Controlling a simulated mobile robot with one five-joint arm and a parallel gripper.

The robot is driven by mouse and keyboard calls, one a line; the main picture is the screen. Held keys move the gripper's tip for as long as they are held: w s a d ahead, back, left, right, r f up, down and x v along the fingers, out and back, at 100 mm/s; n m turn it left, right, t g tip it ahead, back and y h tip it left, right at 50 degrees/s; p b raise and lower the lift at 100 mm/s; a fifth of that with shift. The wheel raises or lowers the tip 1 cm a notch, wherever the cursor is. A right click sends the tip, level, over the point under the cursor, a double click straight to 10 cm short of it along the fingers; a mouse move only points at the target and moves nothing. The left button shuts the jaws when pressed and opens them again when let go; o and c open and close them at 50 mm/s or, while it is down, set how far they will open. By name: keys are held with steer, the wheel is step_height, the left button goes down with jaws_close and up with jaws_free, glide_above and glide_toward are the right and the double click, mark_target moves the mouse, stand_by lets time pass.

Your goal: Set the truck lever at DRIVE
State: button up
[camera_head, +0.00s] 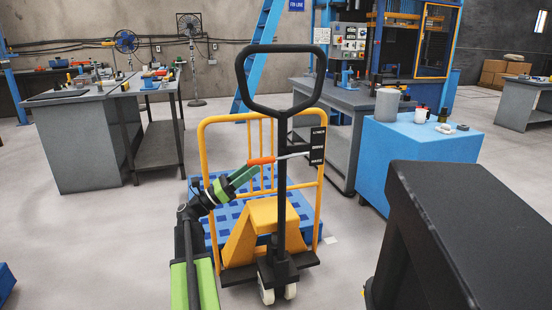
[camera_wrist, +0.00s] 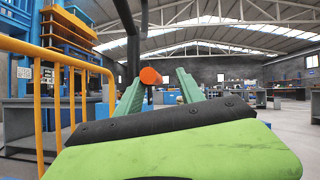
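The pallet truck has a black looped handle on an upright post (camera_head: 281,190). Its lever is a thin grey rod with an orange grip (camera_head: 261,161) that sticks out left of the post. A black label plate (camera_head: 317,146) with three stacked white labels sits right of the post. The rod lies around its middle to lower part; I cannot tell the exact setting. My gripper (camera_head: 246,172) is at the left, its green fingers just below and beside the orange grip. In the wrist view the orange grip (camera_wrist: 150,76) shows between the tips of the spread, open fingers; contact is unclear.
A yellow railed cart (camera_head: 204,150) and blue pallet (camera_head: 222,190) stand around and behind the truck. A blue-covered table (camera_head: 420,150) is at right, and a grey workbench (camera_head: 85,140) at left. The floor at left is clear.

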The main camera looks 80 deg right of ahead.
steer(key=shift+w+a+f, duration=0.15)
steer(key=shift+w, duration=0.05)
steer(key=b+v, duration=0.3)
steer(key=v, duration=0.4)
stand_by(1.1)
stand_by(0.3)
